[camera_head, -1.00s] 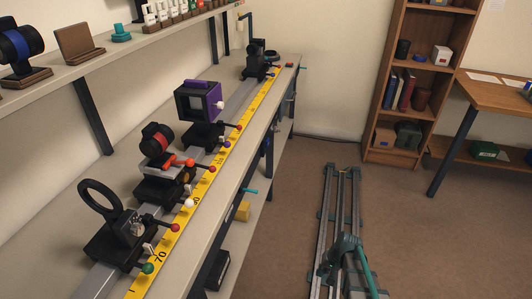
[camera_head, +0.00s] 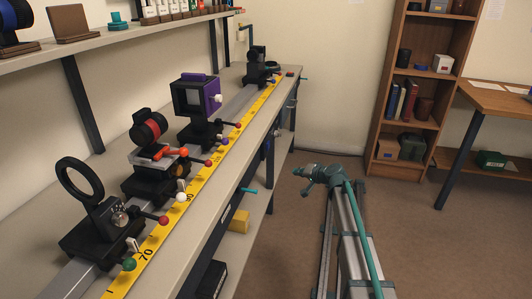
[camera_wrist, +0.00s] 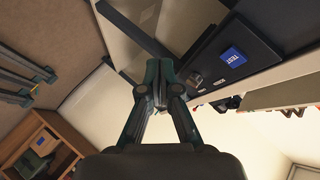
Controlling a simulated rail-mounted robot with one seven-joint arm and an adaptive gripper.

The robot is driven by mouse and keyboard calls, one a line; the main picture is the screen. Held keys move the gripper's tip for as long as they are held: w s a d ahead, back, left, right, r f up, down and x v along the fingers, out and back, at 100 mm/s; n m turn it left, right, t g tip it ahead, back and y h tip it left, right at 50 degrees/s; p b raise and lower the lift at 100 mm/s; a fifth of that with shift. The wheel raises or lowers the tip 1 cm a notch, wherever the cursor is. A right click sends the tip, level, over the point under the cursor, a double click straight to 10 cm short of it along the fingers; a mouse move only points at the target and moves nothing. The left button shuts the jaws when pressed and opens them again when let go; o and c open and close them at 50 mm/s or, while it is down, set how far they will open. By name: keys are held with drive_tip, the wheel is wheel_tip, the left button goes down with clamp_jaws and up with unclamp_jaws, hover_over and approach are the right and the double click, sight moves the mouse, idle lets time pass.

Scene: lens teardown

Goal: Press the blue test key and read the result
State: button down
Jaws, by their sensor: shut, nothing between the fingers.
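The blue test key (camera_wrist: 233,57), a square marked TEST, shows in the wrist view on a dark panel (camera_wrist: 211,50), right of my gripper. A small silver fitting (camera_wrist: 196,78) sits on the same panel. My gripper (camera_wrist: 159,72) has its fingers brought together, with nothing held. Its tips appear apart from the key, to its left in the picture. I cannot pick out the key for certain in the head view. No readout of a result can be made out in either view.
In the head view, the bench (camera_head: 165,255) carries an optical rail with a ring mount (camera_head: 80,180), a red-banded lens (camera_head: 150,128) and a purple-sided box (camera_head: 197,95). A yellow scale (camera_head: 180,215) runs alongside. A bookcase (camera_head: 425,75) stands behind; floor between is open.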

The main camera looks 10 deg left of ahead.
sight(268, 146)
drive_tip(key=w+a+r+m+t+y, duration=0.1)
drive_tip(key=w+r+t, duration=0.2)
drive_tip(key=w+r, duration=0.3)
drive_tip(key=shift+w+r+m, duration=0.2)
drive_tip(key=shift+r+m, duration=0.1)
drive_tip(key=shift+r, duration=0.15)
drive_tip(key=shift+a, duration=0.2)
drive_tip(key=a+p, duration=0.3)
drive_tip(key=a, duration=0.5)
drive_tip(key=shift+w+a, duration=0.25)
drive_tip(key=shift+w, duration=0.05)
drive_tip(key=shift+a, duration=0.1)
idle(0.9)
drive_tip(key=shift+a+b, duration=0.3)
drive_tip(key=shift+a, duration=0.05)
